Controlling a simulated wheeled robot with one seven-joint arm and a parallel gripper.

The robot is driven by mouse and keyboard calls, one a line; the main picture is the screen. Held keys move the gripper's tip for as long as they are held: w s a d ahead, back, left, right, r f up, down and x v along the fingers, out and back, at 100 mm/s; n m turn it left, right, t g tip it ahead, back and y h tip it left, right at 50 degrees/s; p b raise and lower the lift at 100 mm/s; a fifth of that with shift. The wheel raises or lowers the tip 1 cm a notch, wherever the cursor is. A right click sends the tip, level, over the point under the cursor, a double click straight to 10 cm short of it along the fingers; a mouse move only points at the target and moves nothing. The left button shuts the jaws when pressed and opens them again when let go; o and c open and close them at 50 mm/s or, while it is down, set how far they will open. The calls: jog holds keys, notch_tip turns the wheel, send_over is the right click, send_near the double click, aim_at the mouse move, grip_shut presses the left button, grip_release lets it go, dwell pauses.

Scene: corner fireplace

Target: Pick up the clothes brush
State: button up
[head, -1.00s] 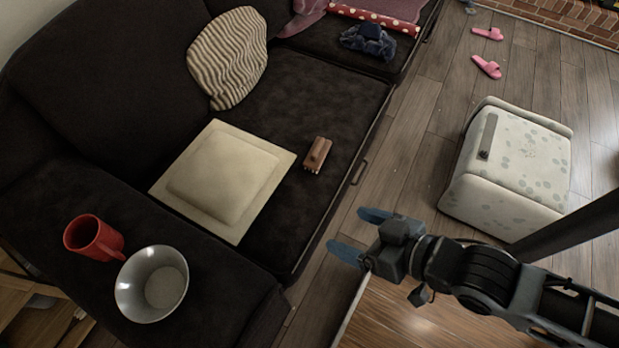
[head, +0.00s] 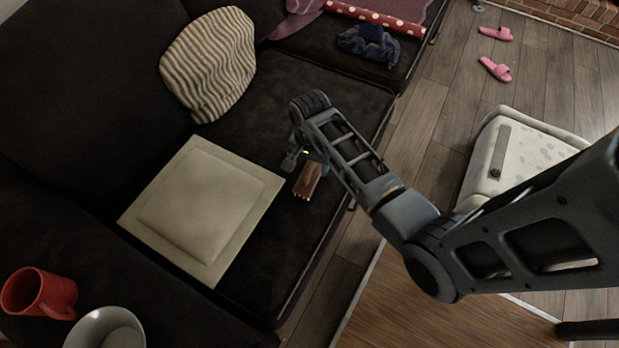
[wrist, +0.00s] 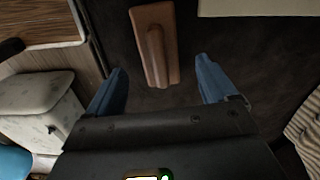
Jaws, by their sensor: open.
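The clothes brush (head: 309,180) is a small brown wooden block with a raised grip, lying on the dark sofa seat to the right of the cream cushion. In the wrist view the brush (wrist: 154,45) lies lengthwise ahead of my gripper (wrist: 164,88), between the lines of its two blue fingers. The fingers are spread wide and nothing is between them. In the head view my arm reaches over the seat and its end is just above the brush, hiding part of it. The fingertips are mostly hidden there.
The cream square cushion (head: 205,205) lies left of the brush, and a striped cushion (head: 208,62) leans behind. A red mug (head: 40,293) and a metal bowl (head: 104,330) stand on the sofa arm. A patterned pouf (head: 515,165) stands on the floor at the right.

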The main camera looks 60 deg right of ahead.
aim_at(309, 176)
jog(key=shift+w+d, duration=0.2)
jog(key=shift+f, duration=0.2)
jog(key=shift+s+a+f+b, duration=0.1)
jog(key=shift+f+b, duration=0.4)
jog(key=shift+f, duration=1.3)
jog(key=shift+s+a+f+b, duration=0.1)
jog(key=shift+f+b, duration=0.35)
jog(key=shift+f, duration=1.3)
jog(key=shift+c, duration=0.3)
jog(key=c, duration=1)
